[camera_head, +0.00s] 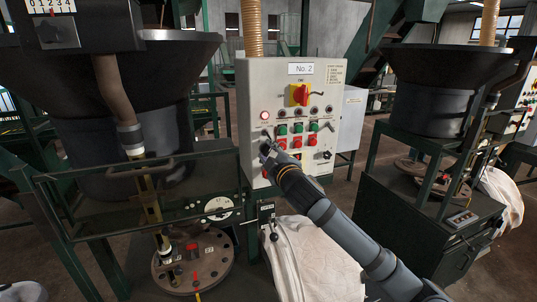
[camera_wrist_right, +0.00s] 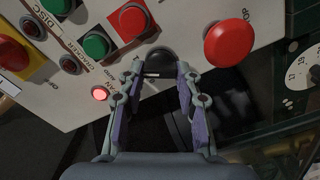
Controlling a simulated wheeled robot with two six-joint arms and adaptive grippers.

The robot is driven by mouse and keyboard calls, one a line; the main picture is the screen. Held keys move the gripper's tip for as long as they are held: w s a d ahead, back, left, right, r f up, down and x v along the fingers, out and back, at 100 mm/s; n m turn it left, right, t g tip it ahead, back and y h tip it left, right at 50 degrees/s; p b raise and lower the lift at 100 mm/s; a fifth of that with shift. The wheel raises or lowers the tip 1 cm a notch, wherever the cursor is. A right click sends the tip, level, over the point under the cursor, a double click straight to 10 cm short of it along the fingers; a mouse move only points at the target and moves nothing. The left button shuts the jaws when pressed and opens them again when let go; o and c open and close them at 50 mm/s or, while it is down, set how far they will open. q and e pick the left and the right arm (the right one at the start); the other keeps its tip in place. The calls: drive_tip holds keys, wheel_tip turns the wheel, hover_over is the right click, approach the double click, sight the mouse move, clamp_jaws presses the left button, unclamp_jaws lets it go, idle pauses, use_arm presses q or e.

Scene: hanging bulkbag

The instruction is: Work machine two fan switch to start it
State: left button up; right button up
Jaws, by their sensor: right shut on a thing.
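The control panel marked No. 2 (camera_head: 250,90) stands in the middle of the head view. My right gripper (camera_head: 267,147) is at the left side of its button rows and hides what it holds there. In the right wrist view, the two fingertips of this gripper (camera_wrist_right: 162,70) close around the sides of a black fan switch knob (camera_wrist_right: 160,60). A pale mark shows on the knob's face. A small red lamp (camera_wrist_right: 100,93) glows near the knob; a lit lamp (camera_head: 265,115) also shows in the head view. My left gripper is not in view.
A large red stop button (camera_wrist_right: 229,42) sits close beside the right finger. Green and red buttons (camera_wrist_right: 130,20) lie on the other side. A red and yellow rotary switch (camera_head: 300,95) is higher on the panel. A white bag (camera_head: 310,255) hangs below; dark hoppers flank the panel.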

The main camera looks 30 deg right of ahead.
idle(0.3)
drive_tip(key=o, duration=1.2)
drive_tip(key=shift+c, duration=0.2)
